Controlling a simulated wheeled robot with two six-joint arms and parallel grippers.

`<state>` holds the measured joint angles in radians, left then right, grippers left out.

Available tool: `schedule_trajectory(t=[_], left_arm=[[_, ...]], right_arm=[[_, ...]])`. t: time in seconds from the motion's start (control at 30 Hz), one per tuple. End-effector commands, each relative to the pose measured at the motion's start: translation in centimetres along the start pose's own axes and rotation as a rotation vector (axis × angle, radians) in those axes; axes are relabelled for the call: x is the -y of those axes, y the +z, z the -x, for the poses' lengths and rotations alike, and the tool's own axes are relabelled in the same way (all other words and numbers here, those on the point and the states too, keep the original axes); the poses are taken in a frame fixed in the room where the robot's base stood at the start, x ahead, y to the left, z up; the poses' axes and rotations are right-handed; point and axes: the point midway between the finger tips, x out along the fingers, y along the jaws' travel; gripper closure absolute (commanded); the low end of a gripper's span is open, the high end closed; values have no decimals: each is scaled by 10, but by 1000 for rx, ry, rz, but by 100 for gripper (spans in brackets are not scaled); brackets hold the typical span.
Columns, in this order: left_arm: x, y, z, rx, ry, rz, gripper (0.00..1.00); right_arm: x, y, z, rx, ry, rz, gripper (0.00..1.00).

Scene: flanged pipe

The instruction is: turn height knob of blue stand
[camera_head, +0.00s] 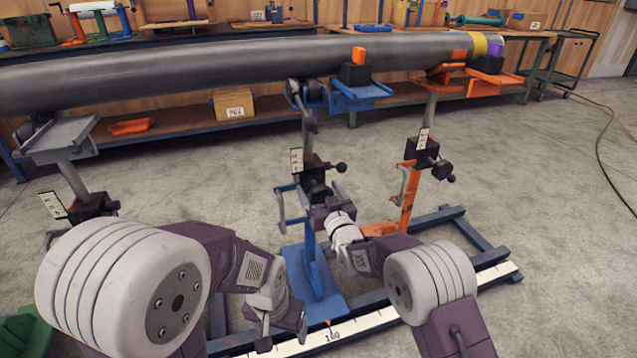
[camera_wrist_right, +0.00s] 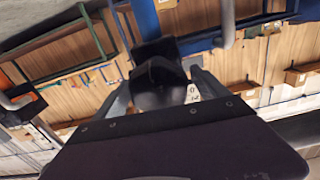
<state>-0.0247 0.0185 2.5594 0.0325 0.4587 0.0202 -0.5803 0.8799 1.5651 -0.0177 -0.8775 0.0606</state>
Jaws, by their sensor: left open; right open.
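The blue stand (camera_head: 316,272) stands near the middle of the head view, with its blue head and roller under the long grey pipe (camera_head: 200,72). A black clamp block with a black knob (camera_head: 340,168) sits partway up its post, beside a small white scale. My right gripper (camera_head: 319,203) is just below this block. In the right wrist view a dark knob-like part (camera_wrist_right: 158,82) lies between its open fingers; whether they touch it is unclear. My left gripper (camera_head: 284,329) is low, left of the stand's base, open and apart from the knob.
An orange stand (camera_head: 408,195) is on the right and a grey stand (camera_head: 62,150) on the left, both under the pipe. A blue base rail with a white ruler (camera_head: 375,325) runs along the floor. Workbenches line the back wall.

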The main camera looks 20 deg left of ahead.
Motion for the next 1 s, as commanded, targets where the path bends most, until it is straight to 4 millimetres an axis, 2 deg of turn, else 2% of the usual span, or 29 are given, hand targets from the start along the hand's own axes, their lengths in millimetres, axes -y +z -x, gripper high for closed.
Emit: schedule_trajectory(t=[0.03, 0.37, 0.4, 0.6, 0.63, 1.0], left_arm=[[0, 1, -8, 2, 0, 0, 26], [0, 1, -9, 1, 0, 0, 26], [0, 1, -9, 1, 0, 0, 26], [0, 1, -9, 1, 0, 0, 26], [0, 1, -9, 1, 0, 0, 26], [0, 1, -6, 1, 0, 0, 26]], right_arm=[[0, 6, -4, 1, 0, 0, 16], [0, 4, -11, 3, 0, 0, 16], [0, 4, -11, 3, 0, 0, 19], [0, 4, -11, 3, 0, 0, 75], [0, 4, -11, 3, 0, 0, 79], [0, 3, -11, 4, 0, 93, 78]])
